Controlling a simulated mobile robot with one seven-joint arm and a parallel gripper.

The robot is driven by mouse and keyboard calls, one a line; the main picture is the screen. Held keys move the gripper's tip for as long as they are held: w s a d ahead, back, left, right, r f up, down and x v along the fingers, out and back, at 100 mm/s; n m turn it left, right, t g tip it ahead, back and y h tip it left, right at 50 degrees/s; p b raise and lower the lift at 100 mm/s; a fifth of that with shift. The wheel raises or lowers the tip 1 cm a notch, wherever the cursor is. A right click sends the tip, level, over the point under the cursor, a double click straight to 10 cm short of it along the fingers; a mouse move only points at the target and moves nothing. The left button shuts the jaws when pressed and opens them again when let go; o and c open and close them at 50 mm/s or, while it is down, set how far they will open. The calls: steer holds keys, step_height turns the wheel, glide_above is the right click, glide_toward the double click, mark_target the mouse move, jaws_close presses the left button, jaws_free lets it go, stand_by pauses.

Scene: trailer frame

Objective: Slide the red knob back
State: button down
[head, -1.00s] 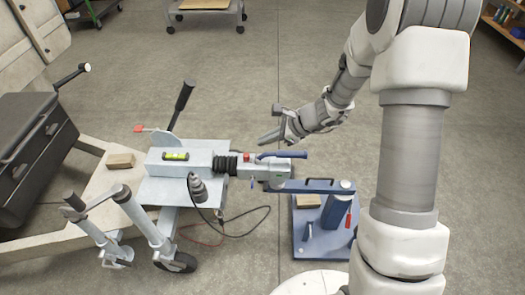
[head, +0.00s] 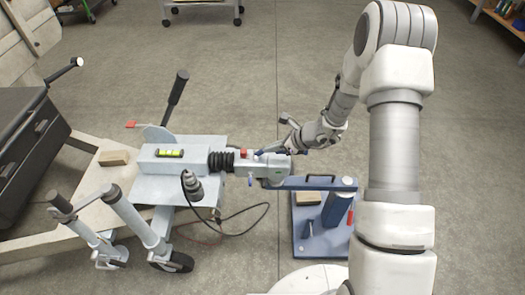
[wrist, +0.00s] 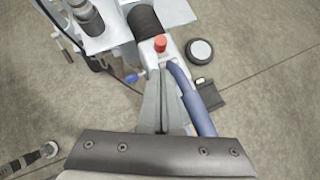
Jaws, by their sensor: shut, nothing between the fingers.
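The red knob (head: 244,153) stands on top of the grey coupling head (head: 243,166), just right of the black ribbed bellows. In the wrist view the red knob (wrist: 160,43) is upright, just beyond the fingertips, with a small apparent gap. My gripper (wrist: 163,72) is shut and empty, its two grey fingers together and pointing at the knob. Whether the fingers touch the coupling cannot be told.
The blue lever (wrist: 197,100) runs close along the right of the fingers. A small blue handle (wrist: 131,78) sticks out on the left. A blue stand (head: 322,225) is under the coupling's right end.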

mark_target(247, 156)
steer(key=b+x, duration=0.2)
steer(key=x, duration=0.7)
steer(key=shift+a, duration=0.1)
steer(key=a+b, duration=0.1)
steer(key=a, duration=0.1)
steer(key=shift+a+f+b, duration=0.1)
steer(key=shift+a+b, duration=0.25)
steer(key=shift+b, duration=0.05)
